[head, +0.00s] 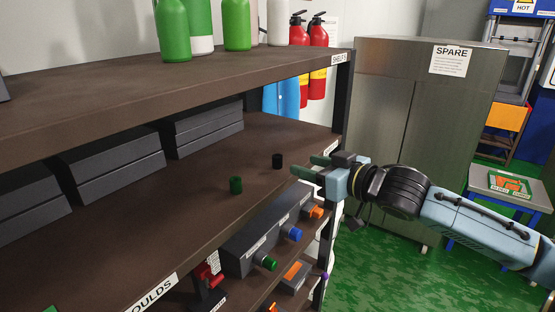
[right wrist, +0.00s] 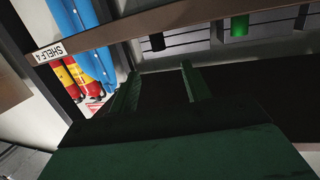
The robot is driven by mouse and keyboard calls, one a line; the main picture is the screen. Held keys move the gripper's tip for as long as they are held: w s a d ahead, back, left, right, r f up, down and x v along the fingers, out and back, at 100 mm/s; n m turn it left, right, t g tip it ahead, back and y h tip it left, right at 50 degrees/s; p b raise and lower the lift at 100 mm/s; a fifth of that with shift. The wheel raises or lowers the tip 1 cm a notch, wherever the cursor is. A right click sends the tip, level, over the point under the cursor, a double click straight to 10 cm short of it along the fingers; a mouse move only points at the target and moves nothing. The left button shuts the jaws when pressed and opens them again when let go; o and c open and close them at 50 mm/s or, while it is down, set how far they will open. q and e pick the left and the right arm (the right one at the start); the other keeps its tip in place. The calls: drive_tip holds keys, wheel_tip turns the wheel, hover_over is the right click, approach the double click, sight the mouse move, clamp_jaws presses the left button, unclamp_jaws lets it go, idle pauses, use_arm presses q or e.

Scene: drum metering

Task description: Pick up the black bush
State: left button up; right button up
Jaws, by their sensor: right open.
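The black bush (head: 278,161) stands upright on the brown middle shelf (head: 215,160), near its right end. In the right wrist view the black bush (right wrist: 157,42) shows beyond the fingertips, roughly in line with the gap between them. My right gripper (head: 307,166) is open and empty, just to the right of the bush and apart from it. Its two green fingers also show in the right wrist view (right wrist: 159,70). My left gripper is in neither view.
A green bush (head: 236,185) stands on the same shelf, left of and nearer than the black one; it also shows in the right wrist view (right wrist: 239,29). Dark boxes (head: 110,167) line the shelf's back. The upper shelf (head: 190,85) overhangs, and a post (head: 342,95) stands at the right end.

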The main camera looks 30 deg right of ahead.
sight(272, 165)
drive_tip(key=p+x, duration=0.1)
drive_tip(key=x, duration=0.6)
drive_tip(key=shift+w, duration=0.15)
drive_tip(key=shift+f+p+x, duration=0.15)
drive_tip(key=shift+p+x, duration=0.4)
drive_tip(key=shift+x, duration=0.75)
drive_tip(key=shift+f+p+x, duration=0.2)
drive_tip(key=shift+p+x, duration=0.3)
drive_tip(key=shift+x, duration=0.85)
clamp_jaws()
